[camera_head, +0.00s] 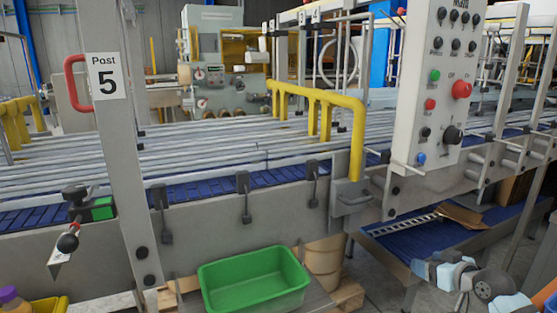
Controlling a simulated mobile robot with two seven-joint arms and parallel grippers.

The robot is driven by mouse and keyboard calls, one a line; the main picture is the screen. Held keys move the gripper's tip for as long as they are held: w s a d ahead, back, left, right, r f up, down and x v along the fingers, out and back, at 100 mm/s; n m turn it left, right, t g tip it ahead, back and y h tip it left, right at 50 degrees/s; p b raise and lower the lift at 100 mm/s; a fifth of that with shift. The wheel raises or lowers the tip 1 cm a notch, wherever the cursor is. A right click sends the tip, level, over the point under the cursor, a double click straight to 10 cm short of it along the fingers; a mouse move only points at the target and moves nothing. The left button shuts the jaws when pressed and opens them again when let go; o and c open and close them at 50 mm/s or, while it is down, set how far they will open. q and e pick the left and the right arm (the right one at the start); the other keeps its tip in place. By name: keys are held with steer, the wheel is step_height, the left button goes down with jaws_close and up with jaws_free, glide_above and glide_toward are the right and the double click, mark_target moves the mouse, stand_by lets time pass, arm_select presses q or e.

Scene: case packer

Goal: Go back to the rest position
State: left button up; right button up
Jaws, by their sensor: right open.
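My right gripper (428,268) is at the lower right, in front of the blue lower conveyor. It is open, and I see nothing held in it. My right arm runs from it to the bottom right corner. My left gripper is not in view.
A green bin (254,284) sits low at the centre, below the roller conveyor (190,150). A grey post marked Post 5 (112,110) stands at the left. A control panel (436,85) with buttons is above my right gripper. Flattened cardboard (463,216) lies near the lower conveyor (420,243).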

steer(key=s+a+f+g, duration=0.1)
steer(key=s+a+f, duration=0.5)
steer(key=s+f, duration=0.25)
steer(key=s+a+f+g, duration=0.1)
steer(key=s+a+f, duration=0.5)
steer(key=s+f, duration=0.3)
steer(key=s+a+f+m+h, duration=0.1)
steer(key=s+a+f, duration=0.3)
steer(key=s, duration=0.4)
steer(key=s+a+f, duration=0.4)
steer(key=s, duration=0.5)
step_height(320, 180, up, 12)
steer(key=p, duration=1.3)
steer(key=shift+d, duration=0.25)
steer(key=shift+r, duration=0.1)
